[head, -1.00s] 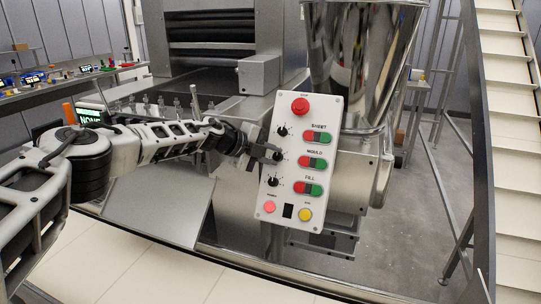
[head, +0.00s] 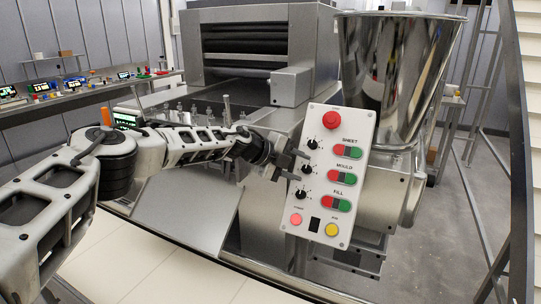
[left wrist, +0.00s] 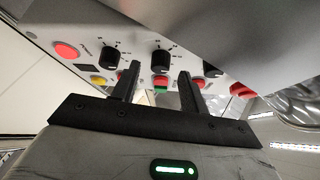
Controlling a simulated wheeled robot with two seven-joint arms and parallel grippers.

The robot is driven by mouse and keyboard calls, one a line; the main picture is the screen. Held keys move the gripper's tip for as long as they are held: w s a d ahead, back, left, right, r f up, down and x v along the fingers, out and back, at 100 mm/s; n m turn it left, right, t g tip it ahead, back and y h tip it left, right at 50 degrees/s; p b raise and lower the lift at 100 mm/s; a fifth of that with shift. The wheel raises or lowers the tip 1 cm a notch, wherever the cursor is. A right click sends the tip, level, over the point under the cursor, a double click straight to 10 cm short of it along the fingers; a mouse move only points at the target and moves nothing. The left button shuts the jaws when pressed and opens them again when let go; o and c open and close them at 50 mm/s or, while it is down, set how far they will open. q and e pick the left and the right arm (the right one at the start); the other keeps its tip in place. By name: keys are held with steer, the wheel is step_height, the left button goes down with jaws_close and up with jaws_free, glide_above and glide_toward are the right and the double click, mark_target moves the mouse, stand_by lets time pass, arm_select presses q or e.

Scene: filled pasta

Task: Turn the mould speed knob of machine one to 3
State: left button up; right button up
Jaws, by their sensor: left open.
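The white control panel (head: 322,222) of the machine stands tilted, right of centre in the head view. Its black mould speed knob (head: 306,168) is the middle of three, beside the MOULD label and a red-green button pair (head: 342,178). My left gripper (head: 298,165) is open, its fingertips at the panel just left of this knob. In the left wrist view, the mould knob (left wrist: 160,58) shows between the two open fingers (left wrist: 159,72), slightly beyond their tips; contact cannot be told. The knob's setting is too small to read. My right gripper is not in view.
The sheet knob (head: 312,144) sits above and the fill knob (head: 302,193) below, both close to my fingers. A red stop button (head: 332,120) tops the panel. A shiny steel hopper (head: 395,80) rises behind it. A metal frame post (head: 520,150) stands at the right.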

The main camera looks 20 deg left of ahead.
arm_select(q)
steer(key=v, duration=1.4)
steer(key=shift+s+r, duration=0.2)
steer(key=shift+s, duration=0.1)
steer(key=shift+a, duration=0.15)
